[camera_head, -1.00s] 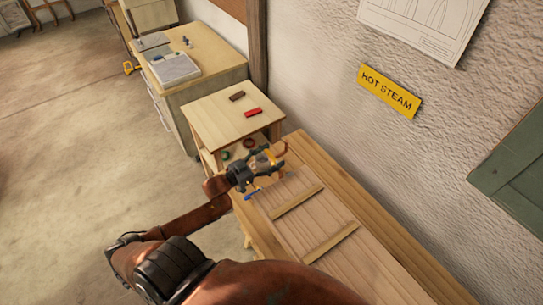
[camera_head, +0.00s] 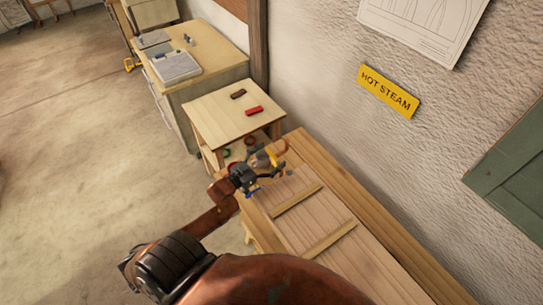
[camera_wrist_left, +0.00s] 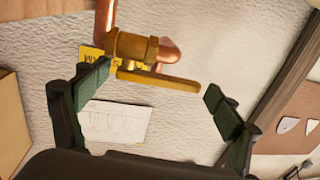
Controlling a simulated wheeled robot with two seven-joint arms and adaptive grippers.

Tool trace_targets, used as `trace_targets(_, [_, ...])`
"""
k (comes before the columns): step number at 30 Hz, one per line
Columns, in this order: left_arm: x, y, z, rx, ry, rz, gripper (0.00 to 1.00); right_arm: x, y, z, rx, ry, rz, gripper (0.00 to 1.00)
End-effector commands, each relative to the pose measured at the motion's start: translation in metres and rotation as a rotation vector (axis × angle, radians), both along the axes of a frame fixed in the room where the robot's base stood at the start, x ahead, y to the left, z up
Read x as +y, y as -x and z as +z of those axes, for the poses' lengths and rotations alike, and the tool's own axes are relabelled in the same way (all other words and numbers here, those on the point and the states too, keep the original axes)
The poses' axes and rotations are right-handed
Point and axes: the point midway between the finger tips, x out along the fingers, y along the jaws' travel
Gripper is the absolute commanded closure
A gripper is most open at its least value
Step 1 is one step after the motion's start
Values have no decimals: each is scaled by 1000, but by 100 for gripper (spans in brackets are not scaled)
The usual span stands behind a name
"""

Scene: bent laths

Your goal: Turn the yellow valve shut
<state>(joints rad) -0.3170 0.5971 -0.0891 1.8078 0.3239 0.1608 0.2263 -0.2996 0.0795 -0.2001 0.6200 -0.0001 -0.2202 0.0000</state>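The yellow valve has a brass body (camera_wrist_left: 130,45) on copper pipe and a long yellow lever (camera_wrist_left: 160,79) in the left wrist view. The lever lies across the space between my left fingers. Contact at the left pad cannot be told. My right gripper is not in view.
A wooden bench (camera_head: 330,205) with slats lies below and right of the gripper. A small table (camera_head: 225,110) with a red block (camera_head: 255,111) stands behind. A yellow HOT STEAM sign (camera_head: 389,91) hangs on the rough wall. A blue item (camera_head: 252,192) is close to the gripper.

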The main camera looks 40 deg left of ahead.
Motion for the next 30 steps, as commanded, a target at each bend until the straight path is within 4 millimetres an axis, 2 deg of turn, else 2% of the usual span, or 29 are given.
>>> trace_targets(8, [0, 1, -1, 1, 0, 0, 13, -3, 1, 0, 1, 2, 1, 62])
trace_targets(11, [1, 7, -1, 2, 0, 0, 13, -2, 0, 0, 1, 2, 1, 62])
trace_targets(14, [3, 21, -2, 4, -1, 1, 13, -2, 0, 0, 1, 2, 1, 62])
trace_targets(24, [13, 89, -1, 3, 0, 0, 13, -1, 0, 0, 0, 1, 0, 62])
trace_targets(30, [17, 113, -1, 2, -1, 0, 13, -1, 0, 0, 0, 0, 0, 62])
